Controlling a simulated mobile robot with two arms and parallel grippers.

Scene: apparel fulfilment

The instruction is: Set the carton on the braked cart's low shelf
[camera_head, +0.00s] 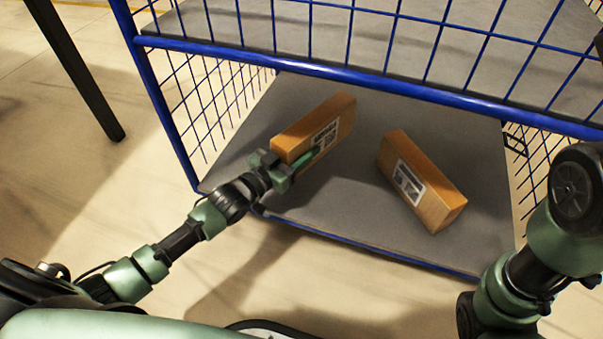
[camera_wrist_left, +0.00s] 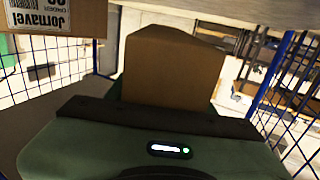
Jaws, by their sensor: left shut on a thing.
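My left gripper (camera_head: 297,164) is shut on a brown carton (camera_head: 318,124) with a white label, gripping its near end. That carton is over the left part of the cart's grey low shelf (camera_head: 348,218); I cannot tell whether it touches the shelf. In the left wrist view the held carton (camera_wrist_left: 172,62) fills the middle, just beyond the gripper body. A second labelled brown carton (camera_head: 438,200) lies on the low shelf to the right, apart from the held one. My right arm shows at the right edge, but its gripper does not.
The cart's blue frame bar (camera_head: 345,76) and wire mesh cross above the low shelf, with a grey upper shelf (camera_head: 375,37) behind. Blue mesh sides (camera_head: 215,105) bound the low shelf. Bare shelf shows between and in front of the cartons. A dark post (camera_head: 75,70) stands at left.

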